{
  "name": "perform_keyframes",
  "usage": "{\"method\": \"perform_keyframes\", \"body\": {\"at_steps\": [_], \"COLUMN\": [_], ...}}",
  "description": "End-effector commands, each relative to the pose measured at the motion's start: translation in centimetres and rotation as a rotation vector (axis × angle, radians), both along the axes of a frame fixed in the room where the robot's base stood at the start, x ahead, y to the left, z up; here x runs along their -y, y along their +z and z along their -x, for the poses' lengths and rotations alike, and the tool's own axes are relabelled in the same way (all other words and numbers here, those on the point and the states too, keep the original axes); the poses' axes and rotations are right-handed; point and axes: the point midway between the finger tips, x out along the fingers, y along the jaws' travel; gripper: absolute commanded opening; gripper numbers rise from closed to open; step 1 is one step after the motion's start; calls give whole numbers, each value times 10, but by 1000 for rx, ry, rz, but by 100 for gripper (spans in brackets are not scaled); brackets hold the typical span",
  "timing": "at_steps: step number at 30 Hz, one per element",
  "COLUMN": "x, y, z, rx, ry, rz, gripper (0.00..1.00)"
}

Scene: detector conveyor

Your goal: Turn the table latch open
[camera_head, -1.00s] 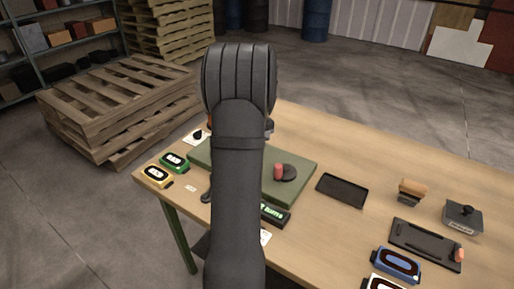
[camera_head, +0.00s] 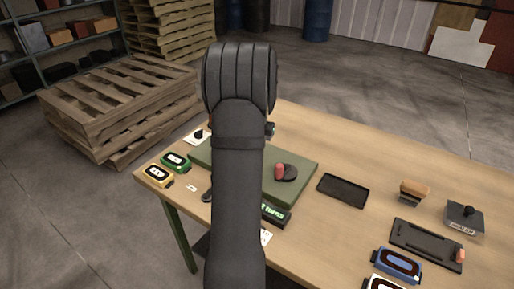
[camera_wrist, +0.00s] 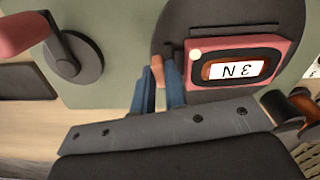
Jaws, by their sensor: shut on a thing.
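My gripper (camera_wrist: 160,75) shows in the wrist view with two blue fingers shut on a small orange piece (camera_wrist: 157,68), which looks like the table latch, at the edge of a dark round plate (camera_wrist: 172,25). A red detector (camera_wrist: 285,50) with a lit "N 3" display lies on that plate, just right of the fingers. In the head view my arm hides the fingertips, the latch and the detector. The green board (camera_head: 302,164) shows at both sides of the arm.
A dark round base (camera_head: 289,173) with a red handle (camera_head: 279,170) stands right of my arm; the handle is close at left in the wrist view (camera_wrist: 20,33). Black tray (camera_head: 343,190), stamp (camera_head: 412,190) and blue detector (camera_head: 398,265) are farther right. Green (camera_head: 174,162) and yellow (camera_head: 157,175) detectors lie left.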

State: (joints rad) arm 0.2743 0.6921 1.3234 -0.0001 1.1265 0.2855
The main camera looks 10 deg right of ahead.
Motion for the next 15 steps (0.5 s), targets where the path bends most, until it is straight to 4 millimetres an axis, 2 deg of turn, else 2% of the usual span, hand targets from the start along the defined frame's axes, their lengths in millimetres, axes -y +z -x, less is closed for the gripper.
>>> {"method": "perform_keyframes", "body": {"at_steps": [6,15], "x": [0,-1], "y": [1,1], "z": [-1,-1], "rx": [3,3], "ry": [-110,-173], "rz": [1,1], "gripper": [0,0]}}
